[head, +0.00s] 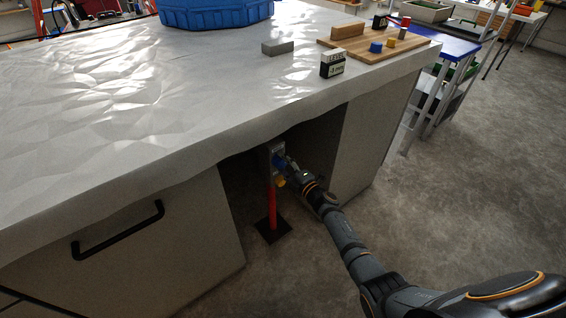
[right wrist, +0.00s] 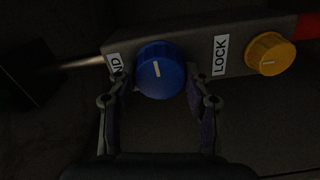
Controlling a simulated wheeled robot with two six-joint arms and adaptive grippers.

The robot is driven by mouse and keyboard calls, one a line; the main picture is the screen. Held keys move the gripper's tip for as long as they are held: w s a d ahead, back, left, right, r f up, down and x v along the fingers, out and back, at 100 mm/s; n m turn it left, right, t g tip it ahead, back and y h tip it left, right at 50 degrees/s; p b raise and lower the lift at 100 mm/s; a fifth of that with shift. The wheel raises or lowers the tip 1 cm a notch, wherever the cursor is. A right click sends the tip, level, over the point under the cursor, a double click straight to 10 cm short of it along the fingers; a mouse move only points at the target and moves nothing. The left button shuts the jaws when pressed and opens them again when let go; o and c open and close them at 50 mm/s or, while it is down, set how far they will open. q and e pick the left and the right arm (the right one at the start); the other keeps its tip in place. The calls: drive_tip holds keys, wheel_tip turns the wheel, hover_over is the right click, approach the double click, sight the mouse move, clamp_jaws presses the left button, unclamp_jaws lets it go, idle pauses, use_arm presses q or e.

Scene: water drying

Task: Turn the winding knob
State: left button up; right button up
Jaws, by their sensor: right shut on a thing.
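The winding knob is a blue round knob (right wrist: 161,72) with a white mark, on a grey panel (right wrist: 196,52) in the right wrist view. A label ending in "ND" is partly hidden beside it. A yellow knob (right wrist: 269,54) beside a "LOCK" label sits to its right. My right gripper (right wrist: 160,88) has its fingers on both sides of the blue knob and is shut on it. In the head view the right gripper (head: 291,174) reaches under the counter to the panel on a red post (head: 272,205). My left gripper is not in view.
The white wavy counter (head: 110,120) overhangs the panel. Cabinets with a black handle (head: 118,230) stand left and right of the opening. A wooden board (head: 379,43) with small blocks and a blue basin (head: 215,12) stand on top.

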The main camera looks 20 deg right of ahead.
idle(0.3)
drive_tip(key=o, duration=1.1)
drive_tip(key=shift+o, duration=0.2)
drive_tip(key=v, duration=1.2)
